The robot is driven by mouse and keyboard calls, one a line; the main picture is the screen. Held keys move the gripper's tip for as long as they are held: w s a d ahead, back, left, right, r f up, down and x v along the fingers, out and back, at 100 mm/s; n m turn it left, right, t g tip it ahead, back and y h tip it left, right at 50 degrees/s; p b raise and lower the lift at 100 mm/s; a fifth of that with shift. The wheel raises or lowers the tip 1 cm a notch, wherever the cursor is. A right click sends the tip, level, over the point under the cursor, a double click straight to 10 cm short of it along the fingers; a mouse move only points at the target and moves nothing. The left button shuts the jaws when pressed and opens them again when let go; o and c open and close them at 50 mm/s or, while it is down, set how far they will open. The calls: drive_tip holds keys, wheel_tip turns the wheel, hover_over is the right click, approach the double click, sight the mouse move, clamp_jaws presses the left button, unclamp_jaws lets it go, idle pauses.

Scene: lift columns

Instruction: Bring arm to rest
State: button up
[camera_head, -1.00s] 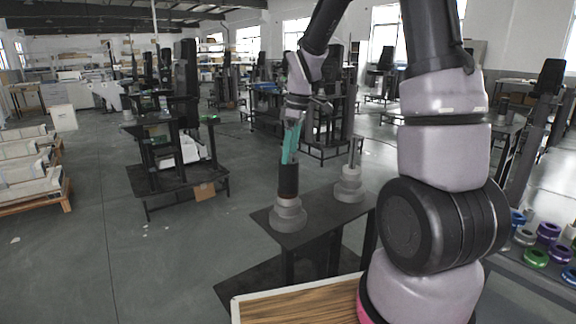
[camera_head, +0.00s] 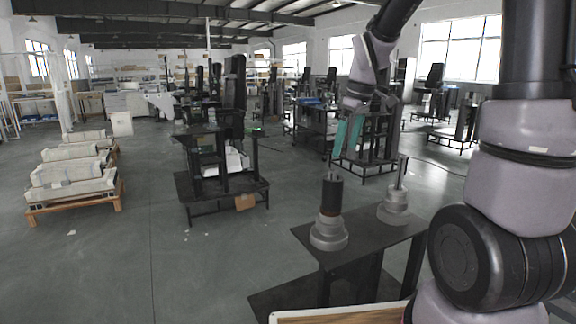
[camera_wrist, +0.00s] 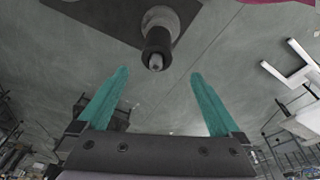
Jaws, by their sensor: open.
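My gripper (camera_head: 347,137) has teal fingers and is open and empty. In the head view it hangs at the end of my arm, above and behind the dark stand table (camera_head: 368,247). In the wrist view the two teal fingers of my gripper (camera_wrist: 158,95) are spread wide with only the floor between them. A lift column with a black cylinder on grey stepped discs (camera_head: 329,229) stands upright on the table, apart from the fingers. It also shows in the wrist view (camera_wrist: 158,42), beyond the fingertips. A second column with a thin metal rod on grey discs (camera_head: 396,204) stands to its right.
A wooden-topped surface with a white edge (camera_head: 340,315) is at the bottom. A black workstation (camera_head: 222,165) stands at centre left, and pallets of pale blocks (camera_head: 75,172) lie at the left.

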drive_tip(key=s+d+r+m+t, duration=0.1)
drive_tip(key=s+r+m+t, duration=0.1)
drive_tip(key=s+r+m, duration=0.3)
drive_tip(key=s+d+r+m+t, duration=0.2)
drive_tip(key=s+r+m, duration=0.4)
drive_tip(key=s, duration=0.6)
drive_tip(key=shift+s+d+m+t+y, duration=0.3)
drive_tip(key=shift+m+t, duration=0.4)
drive_tip(key=shift+m, duration=0.5)
drive_tip(key=shift+c, duration=0.3)
